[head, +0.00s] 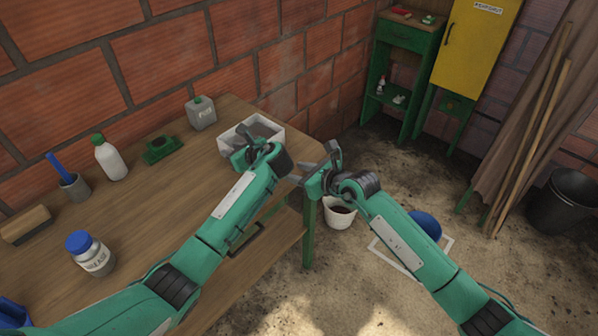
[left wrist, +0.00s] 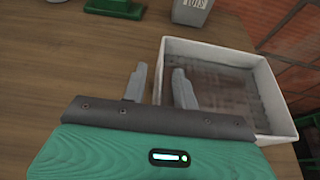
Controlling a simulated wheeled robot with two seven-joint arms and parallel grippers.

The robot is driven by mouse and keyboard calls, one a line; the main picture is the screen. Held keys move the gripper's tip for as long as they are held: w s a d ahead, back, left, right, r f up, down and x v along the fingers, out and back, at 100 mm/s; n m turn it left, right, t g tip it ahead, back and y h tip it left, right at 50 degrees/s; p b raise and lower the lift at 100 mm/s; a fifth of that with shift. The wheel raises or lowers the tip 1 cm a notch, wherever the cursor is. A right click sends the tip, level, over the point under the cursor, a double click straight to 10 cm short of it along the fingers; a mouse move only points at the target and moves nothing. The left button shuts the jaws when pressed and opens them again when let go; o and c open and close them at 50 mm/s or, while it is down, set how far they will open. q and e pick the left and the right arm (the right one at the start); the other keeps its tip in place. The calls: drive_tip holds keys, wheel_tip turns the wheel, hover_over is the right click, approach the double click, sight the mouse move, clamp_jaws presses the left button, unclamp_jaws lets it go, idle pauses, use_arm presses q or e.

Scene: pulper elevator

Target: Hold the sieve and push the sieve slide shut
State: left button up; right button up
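The sieve is a white open box (head: 272,128) with a mesh-like floor, at the far right end of the wooden table; it also shows in the left wrist view (left wrist: 262,82). My left gripper (head: 243,146) is at its near left side. In the left wrist view my left fingers (left wrist: 160,86) are apart, one on each side of the sieve's left wall, with no clear grip on it. My right gripper (head: 317,166) is off the table's right end, right of the sieve, fingers apart and empty. I cannot make out the sieve slide.
The table (head: 135,215) holds a grey can (head: 201,113), a green object (head: 160,149), a white bottle (head: 111,160), a blue-lidded jar (head: 92,256) and a pen cup (head: 74,187). A white bucket (head: 340,216) stands on the floor below my right gripper. The brick wall runs behind.

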use_arm(q)
drive_tip(key=v, duration=1.1)
drive_tip(key=shift+s+d+r, duration=0.15)
drive_tip(key=shift+d+r, duration=0.1)
drive_tip(key=shift+f, duration=0.1)
